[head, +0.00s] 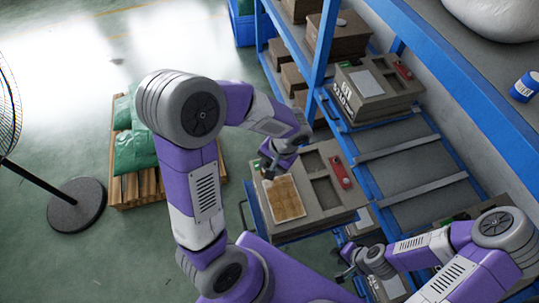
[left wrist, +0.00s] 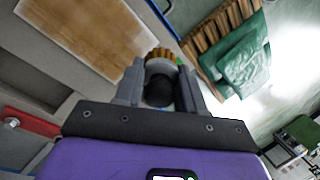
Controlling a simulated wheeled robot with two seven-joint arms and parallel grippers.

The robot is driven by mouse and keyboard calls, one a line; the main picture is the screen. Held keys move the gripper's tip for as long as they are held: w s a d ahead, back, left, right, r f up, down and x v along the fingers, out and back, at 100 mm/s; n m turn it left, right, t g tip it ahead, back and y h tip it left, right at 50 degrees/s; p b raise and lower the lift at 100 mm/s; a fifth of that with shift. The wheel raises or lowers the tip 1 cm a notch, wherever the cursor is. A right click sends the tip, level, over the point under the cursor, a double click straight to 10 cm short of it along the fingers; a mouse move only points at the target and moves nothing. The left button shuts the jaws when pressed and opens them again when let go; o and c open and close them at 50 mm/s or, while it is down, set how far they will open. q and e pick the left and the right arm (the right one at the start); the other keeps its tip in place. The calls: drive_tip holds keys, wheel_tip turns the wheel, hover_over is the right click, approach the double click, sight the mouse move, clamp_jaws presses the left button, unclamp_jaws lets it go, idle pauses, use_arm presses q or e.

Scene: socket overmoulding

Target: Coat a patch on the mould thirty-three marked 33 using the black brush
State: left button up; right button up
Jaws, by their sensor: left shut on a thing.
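A grey mould (head: 325,208) sits on the blue rack, with a tan-brown rectangular patch (head: 286,199) on its top; I cannot read a number on it. My left gripper (head: 270,168) is over the patch's far left corner. In the left wrist view it is shut on the black brush (left wrist: 159,90), whose yellowish bristles (left wrist: 160,55) point away from the palm. The brown patch (left wrist: 85,35) lies to the left of the brush there. I cannot tell whether the bristles touch the mould. My right gripper (head: 346,270) is low by the rack; its jaws are unclear.
Blue posts (head: 322,50) rise behind the near mould. Green bags (head: 135,145) lie on a wooden pallet (head: 130,195) to the left, near a fan base (head: 77,205). Rack rails (head: 400,150) at right are empty.

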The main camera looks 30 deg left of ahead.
use_arm(q)
drive_tip(key=shift+a+p+v, duration=0.2)
drive_tip(key=shift+p+v, duration=0.35)
drive_tip(key=shift+v, duration=0.4)
drive_tip(key=shift+r+p, duration=0.7)
drive_tip(key=shift+r, duration=0.35)
drive_tip(key=shift+f+b, duration=0.25)
drive_tip(key=shift+b, duration=0.3)
